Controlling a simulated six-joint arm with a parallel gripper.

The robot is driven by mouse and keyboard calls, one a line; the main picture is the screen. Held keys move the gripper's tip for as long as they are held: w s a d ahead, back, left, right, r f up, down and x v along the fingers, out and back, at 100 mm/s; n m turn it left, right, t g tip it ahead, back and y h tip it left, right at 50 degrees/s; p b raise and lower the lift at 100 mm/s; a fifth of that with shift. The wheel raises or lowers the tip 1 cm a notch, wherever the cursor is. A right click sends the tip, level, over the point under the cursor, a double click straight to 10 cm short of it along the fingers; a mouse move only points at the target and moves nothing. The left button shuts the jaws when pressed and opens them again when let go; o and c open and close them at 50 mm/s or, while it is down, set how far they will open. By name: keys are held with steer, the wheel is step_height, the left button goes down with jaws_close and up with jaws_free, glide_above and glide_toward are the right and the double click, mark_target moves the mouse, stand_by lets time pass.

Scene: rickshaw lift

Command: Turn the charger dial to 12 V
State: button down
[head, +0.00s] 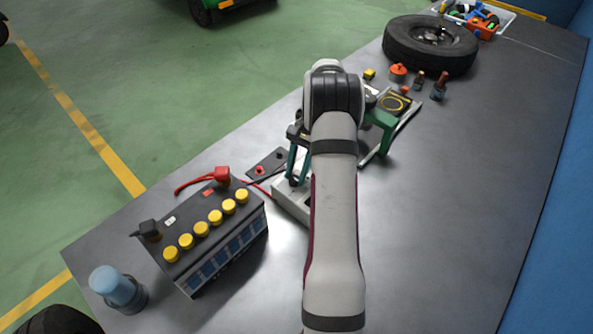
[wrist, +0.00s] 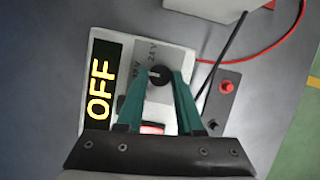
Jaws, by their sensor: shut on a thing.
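The charger (wrist: 184,33) is a pale box on the table, with a dark display (wrist: 100,90) that reads OFF in glowing letters. Its black dial (wrist: 159,74) sits on a grey panel with "24 V" printed beside it and a second, partly hidden voltage label. Which mark the dial points to is hard to tell. My gripper (wrist: 161,77) is shut on the dial, one teal finger on each side. A red switch (wrist: 152,128) shows between the fingers. In the head view, the charger (head: 288,203) is partly hidden behind my arm.
A battery (head: 210,232) with yellow caps stands left of the charger, with a red clamp (head: 222,175) and cable nearby. A tyre (head: 430,45) and small parts lie farther back. The table's right side is clear.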

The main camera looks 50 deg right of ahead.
steer(key=c, duration=0.5)
jaws_free()
steer(key=shift+c, duration=0.2)
steer(key=v, duration=1.5)
steer(key=shift+d+r, duration=0.2)
steer(key=shift+r, duration=0.1)
